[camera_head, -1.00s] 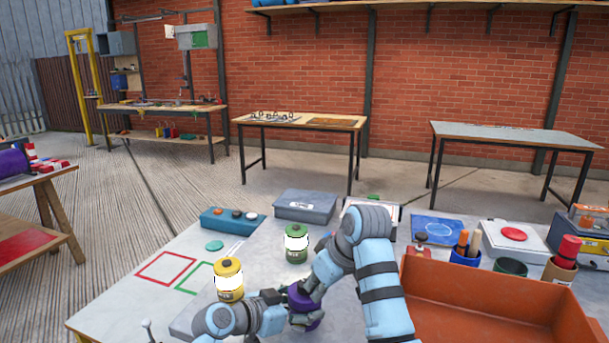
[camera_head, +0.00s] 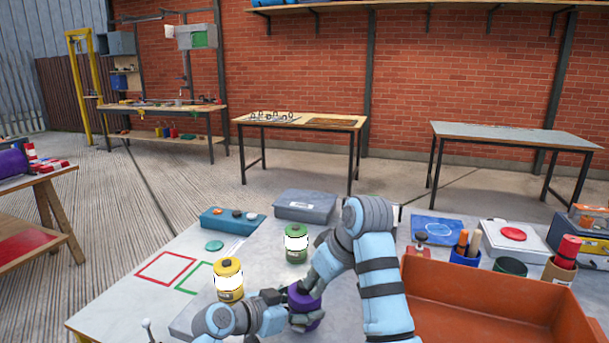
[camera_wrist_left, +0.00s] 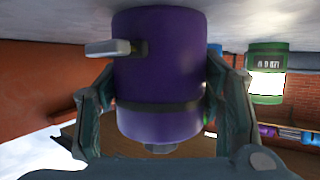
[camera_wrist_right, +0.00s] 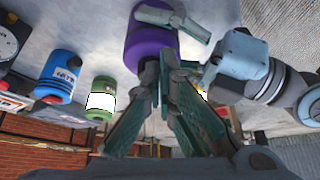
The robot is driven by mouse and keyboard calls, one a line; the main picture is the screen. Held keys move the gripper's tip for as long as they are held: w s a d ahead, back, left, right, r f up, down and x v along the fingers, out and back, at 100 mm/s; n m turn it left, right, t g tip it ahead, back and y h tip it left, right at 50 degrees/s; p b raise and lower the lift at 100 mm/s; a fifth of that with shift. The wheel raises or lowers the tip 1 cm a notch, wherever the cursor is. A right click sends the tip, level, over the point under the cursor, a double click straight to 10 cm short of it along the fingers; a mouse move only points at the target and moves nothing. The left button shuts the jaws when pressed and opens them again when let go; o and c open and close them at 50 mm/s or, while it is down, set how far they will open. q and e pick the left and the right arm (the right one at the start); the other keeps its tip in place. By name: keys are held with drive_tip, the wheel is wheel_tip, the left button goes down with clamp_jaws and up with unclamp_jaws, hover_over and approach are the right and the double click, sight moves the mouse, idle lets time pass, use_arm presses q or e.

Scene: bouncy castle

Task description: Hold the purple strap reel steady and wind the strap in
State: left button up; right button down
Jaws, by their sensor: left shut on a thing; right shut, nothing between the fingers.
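The purple strap reel (camera_head: 303,318) stands on the grey table, partly covered by my grippers in the head view. My left gripper (camera_head: 283,309) comes from the left and is shut around the reel's sides. In the left wrist view the reel's purple body (camera_wrist_left: 160,75) fills the space between the fingers, and a flat grey tab (camera_wrist_left: 108,48) sticks out from its side. My right gripper (camera_head: 307,286) is at the reel's top from above. In the right wrist view its fingers are closed together, empty, against or just in front of the reel (camera_wrist_right: 150,55); contact is unclear. No loose strap is discernible.
A yellow lantern (camera_head: 229,280) and a green lantern (camera_head: 296,243) stand close behind the grippers. A large orange tray (camera_head: 480,300) lies right of my right arm. Grey and blue cases (camera_head: 305,206) stand at the table's back.

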wheel_tip(320, 180, up, 4)
drive_tip(key=shift+r, duration=0.1)
wheel_tip(320, 180, down, 6)
drive_tip(key=w+d, duration=0.1)
drive_tip(key=shift+w, duration=0.15)
idle(0.6)
drive_tip(key=shift+w+a, duration=0.15)
idle(0.4)
drive_tip(key=shift+s+a, duration=0.35)
drive_tip(key=shift+a, duration=0.05)
idle(0.5)
drive_tip(key=shift+s+d, duration=0.1)
